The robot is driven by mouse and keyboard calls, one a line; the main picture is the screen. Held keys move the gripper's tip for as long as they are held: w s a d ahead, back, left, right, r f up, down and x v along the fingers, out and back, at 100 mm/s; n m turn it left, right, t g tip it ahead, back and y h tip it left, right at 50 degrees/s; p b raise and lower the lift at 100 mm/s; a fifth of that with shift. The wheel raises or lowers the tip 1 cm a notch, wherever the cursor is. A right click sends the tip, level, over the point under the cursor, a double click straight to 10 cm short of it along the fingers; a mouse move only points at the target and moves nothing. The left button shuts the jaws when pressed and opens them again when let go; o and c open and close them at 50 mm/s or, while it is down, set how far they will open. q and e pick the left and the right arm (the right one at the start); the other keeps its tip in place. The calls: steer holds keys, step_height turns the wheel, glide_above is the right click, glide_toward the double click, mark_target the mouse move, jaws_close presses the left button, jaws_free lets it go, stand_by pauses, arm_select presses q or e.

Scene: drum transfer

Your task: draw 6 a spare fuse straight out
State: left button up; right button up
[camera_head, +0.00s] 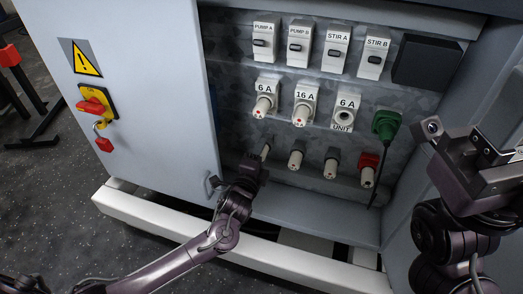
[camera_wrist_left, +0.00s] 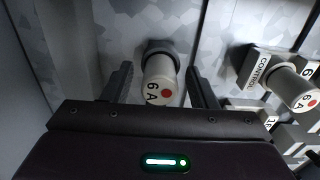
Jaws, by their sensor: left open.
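The leftmost spare fuse (camera_head: 265,151) is a pale, stubby cap on the lower rail of the cabinet. In the left wrist view the fuse (camera_wrist_left: 159,82) shows "6 A" and a red dot, and its base meets the grey wall. My left gripper (camera_head: 256,163) is at this fuse. Its open fingers (camera_wrist_left: 159,88) stand on either side of the cap, with gaps showing. Other spare fuses (camera_head: 296,157) (camera_head: 330,167) sit to the right on the same rail. My right gripper (camera_head: 452,140) is at the right, away from the fuses; its jaws are unclear.
Above are labelled holders 6 A (camera_head: 265,104), 16 A (camera_head: 303,110) and an empty-looking 6 A unit (camera_head: 342,114). A red-capped piece (camera_head: 368,168) and a green handle (camera_head: 386,124) stand right. The cabinet door (camera_head: 150,120) is close on the left.

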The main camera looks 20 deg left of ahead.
arm_select(q)
jaws_close()
steer(key=shift+s, duration=0.15)
steer(key=shift+s+a+p, duration=0.1)
steer(key=shift+s+p, duration=2.05)
steer(key=shift+s, duration=0.7)
